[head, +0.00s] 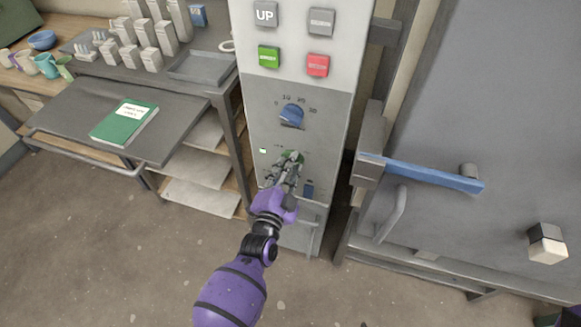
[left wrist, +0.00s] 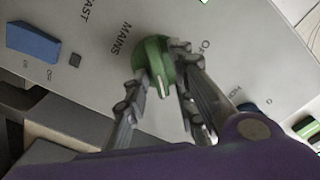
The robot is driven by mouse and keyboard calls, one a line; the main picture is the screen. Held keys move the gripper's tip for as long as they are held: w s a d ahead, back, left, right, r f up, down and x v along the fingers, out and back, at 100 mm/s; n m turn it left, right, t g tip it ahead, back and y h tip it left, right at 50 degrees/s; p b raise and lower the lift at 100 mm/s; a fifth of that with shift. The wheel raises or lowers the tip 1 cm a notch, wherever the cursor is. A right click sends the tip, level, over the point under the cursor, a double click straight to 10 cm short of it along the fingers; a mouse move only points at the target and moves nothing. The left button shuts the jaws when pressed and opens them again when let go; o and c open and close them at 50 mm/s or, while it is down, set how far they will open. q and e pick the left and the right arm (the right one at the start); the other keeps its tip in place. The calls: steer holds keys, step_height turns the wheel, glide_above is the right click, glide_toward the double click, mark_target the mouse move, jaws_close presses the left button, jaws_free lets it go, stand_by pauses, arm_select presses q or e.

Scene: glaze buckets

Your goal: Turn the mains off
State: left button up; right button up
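The mains switch is a green rotary knob (left wrist: 152,56) beside the word MAINS on the grey control panel (head: 322,125). In the head view the knob (head: 293,156) is mostly hidden by my fingers. My left gripper (head: 288,168) reaches up to it from below. In the left wrist view, the gripper's fingers (left wrist: 160,72) lie on either side of the knob and appear to touch it. A pale pointer mark shows on the knob. My right gripper is not in view.
Above are a blue dial (head: 291,116), a green button (head: 269,57), a red button (head: 317,65) and an UP button (head: 265,14). A blue switch (head: 308,188) sits just right of my gripper. A blue-handled door latch (head: 425,173) projects at right. A shelf table with a green book (head: 125,122) stands left.

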arm_select(q)
jaws_close()
steer(key=shift+n, duration=0.3)
steer(key=n, duration=1.1)
steer(key=a+n+b, duration=0.1)
steer(key=n, duration=0.5)
steer(key=shift+w+f, duration=0.1)
steer(key=shift+w, duration=0.05)
steer(key=shift+n, duration=0.3)
steer(key=shift+o, duration=1.6)
jaws_free()
steer(key=shift+a, duration=0.1)
steer(key=v, duration=1.2)
